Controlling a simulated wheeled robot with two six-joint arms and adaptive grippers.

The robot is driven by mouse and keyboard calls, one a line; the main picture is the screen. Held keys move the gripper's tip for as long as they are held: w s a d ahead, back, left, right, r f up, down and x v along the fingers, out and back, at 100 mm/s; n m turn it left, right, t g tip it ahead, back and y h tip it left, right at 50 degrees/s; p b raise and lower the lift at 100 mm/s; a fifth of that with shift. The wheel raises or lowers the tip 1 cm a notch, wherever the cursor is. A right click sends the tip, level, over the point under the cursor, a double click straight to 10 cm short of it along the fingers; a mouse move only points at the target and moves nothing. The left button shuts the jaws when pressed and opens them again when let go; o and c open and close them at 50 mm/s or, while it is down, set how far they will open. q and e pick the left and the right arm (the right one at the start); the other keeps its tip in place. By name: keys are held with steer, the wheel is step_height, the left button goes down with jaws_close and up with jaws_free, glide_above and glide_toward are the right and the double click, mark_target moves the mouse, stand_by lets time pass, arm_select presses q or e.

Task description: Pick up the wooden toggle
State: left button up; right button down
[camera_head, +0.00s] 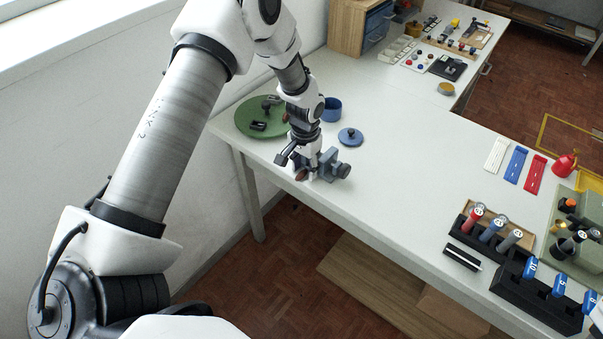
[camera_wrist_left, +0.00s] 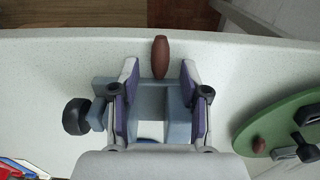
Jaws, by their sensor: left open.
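The brown wooden toggle (camera_wrist_left: 161,57) is spindle-shaped and stands at the edge of a blue-grey vise-like block (camera_wrist_left: 151,100) in the left wrist view. In the head view the toggle (camera_head: 302,174) shows at the front of the block (camera_head: 330,166), near the table's front edge. My left gripper (camera_wrist_left: 160,72) is open over the block, its purple-padded fingers either side of the toggle with gaps between. In the head view my left gripper (camera_head: 305,165) points down there and partly hides the block. My right gripper is not in view.
A green round plate (camera_head: 250,117) with dark pieces and a small brown piece (camera_wrist_left: 259,145) lies beside the block. A blue bowl (camera_head: 331,109) and blue disc (camera_head: 350,137) stand behind. White, blue and red strips (camera_head: 515,164) lie farther right. The middle tabletop is clear.

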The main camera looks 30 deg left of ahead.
mark_target(305, 170)
arm_select(q)
steer(key=c, duration=0.8)
steer(key=shift+r, duration=0.15)
steer(key=shift+r, duration=0.65)
step_height(305, 170, up, 2)
steer(key=shift+r+b, duration=0.1)
steer(key=shift+b, duration=0.5)
steer(key=shift+s+d+r+b, duration=0.3)
steer(key=shift+s+d, duration=1.05)
steer(key=shift+s, duration=0.95)
steer(key=shift+s+d+r+b, duration=0.15)
steer(key=shift+s+d+b, duration=0.25)
steer(key=shift+s+d, duration=1.5)
steer(key=shift+s+d+r+b, duration=0.3)
steer(key=shift+s+d, duration=0.55)
steer(key=shift+s, duration=1.9)
